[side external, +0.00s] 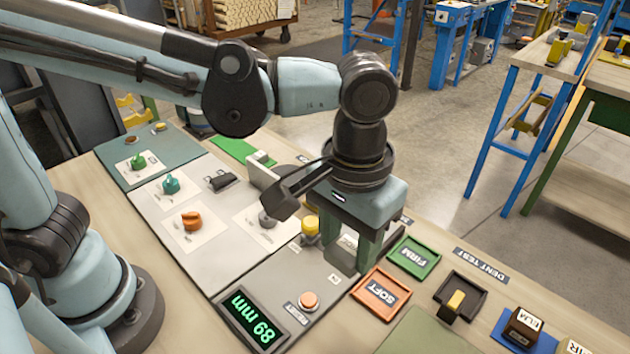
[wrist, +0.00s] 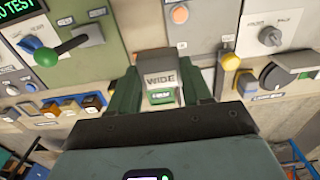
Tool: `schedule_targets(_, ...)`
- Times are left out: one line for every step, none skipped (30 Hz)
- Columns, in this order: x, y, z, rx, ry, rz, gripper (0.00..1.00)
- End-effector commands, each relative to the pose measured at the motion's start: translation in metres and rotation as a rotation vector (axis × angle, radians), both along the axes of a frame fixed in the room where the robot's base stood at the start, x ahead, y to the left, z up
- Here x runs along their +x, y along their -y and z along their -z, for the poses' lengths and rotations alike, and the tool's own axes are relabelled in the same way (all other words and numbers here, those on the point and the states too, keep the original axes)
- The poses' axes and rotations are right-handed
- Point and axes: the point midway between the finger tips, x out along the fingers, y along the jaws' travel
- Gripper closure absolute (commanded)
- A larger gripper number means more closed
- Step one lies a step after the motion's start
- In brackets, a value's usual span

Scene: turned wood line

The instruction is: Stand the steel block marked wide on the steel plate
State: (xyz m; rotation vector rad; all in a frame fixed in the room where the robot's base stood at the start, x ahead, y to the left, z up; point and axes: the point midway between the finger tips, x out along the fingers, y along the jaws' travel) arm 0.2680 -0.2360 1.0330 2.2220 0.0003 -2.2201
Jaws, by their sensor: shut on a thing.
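My gripper (side external: 354,252) points down at the grey panel's right edge in the side view. Its green fingers (wrist: 166,88) are shut on the steel block marked WIDE (wrist: 160,79), one finger on each side. The word WIDE reads upright in the wrist view. In the side view only a pale part of the block (side external: 348,241) shows between the fingers. The fingers and hand hide the spot under the block, so I cannot tell whether it touches anything. I cannot surely pick out the steel plate; a grey metal panel (side external: 262,292) lies beside the gripper.
The panel carries an orange button (side external: 308,300) and a display reading 89 mm (side external: 253,320). A yellow knob (side external: 310,228) stands close left of my gripper. Green FIRM (side external: 413,257) and orange SOFT (side external: 381,293) trays lie to the right, near a dark tray (side external: 478,289) and wooden blocks (side external: 522,326).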

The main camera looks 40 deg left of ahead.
Motion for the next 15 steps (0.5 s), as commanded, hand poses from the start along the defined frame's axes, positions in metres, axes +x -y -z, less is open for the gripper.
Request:
schedule_targets(0.014, 0.0, 0.002, 0.0, 0.0, -0.005, 0.95)
schedule_targets(0.021, 0.0, 0.004, 0.0, 0.0, -0.004, 0.95)
schedule_targets(0.029, 0.0, 0.006, 0.0, 0.0, -0.004, 0.95)
schedule_targets(0.035, 0.0, 0.007, 0.0, 0.0, -0.004, 0.95)
schedule_targets(0.04, 0.0, 0.008, 0.0, 0.0, -0.003, 0.95)
schedule_targets(0.046, -0.001, 0.01, 0.0, 0.0, -0.002, 0.95)
schedule_targets(0.05, -0.001, 0.011, 0.0, 0.0, -0.002, 0.95)
schedule_targets(0.053, -0.001, 0.012, 0.0, 0.0, -0.002, 0.95)
schedule_targets(0.056, -0.002, 0.013, 0.0, 0.0, -0.001, 0.95)
schedule_targets(0.058, -0.002, 0.014, 0.0, 0.0, 0.0, 0.95)
schedule_targets(0.061, -0.003, 0.015, 0.0, 0.0, 0.0, 0.95)
schedule_targets(0.064, -0.004, 0.017, 0.0, 0.0, -0.001, 0.95)
schedule_targets(0.066, -0.006, 0.018, 0.0, 0.0, -0.002, 0.95)
schedule_targets(0.07, -0.008, 0.021, 0.0, 0.0, -0.002, 0.95)
schedule_targets(0.075, -0.012, 0.024, 0.0, 0.0, -0.003, 0.95)
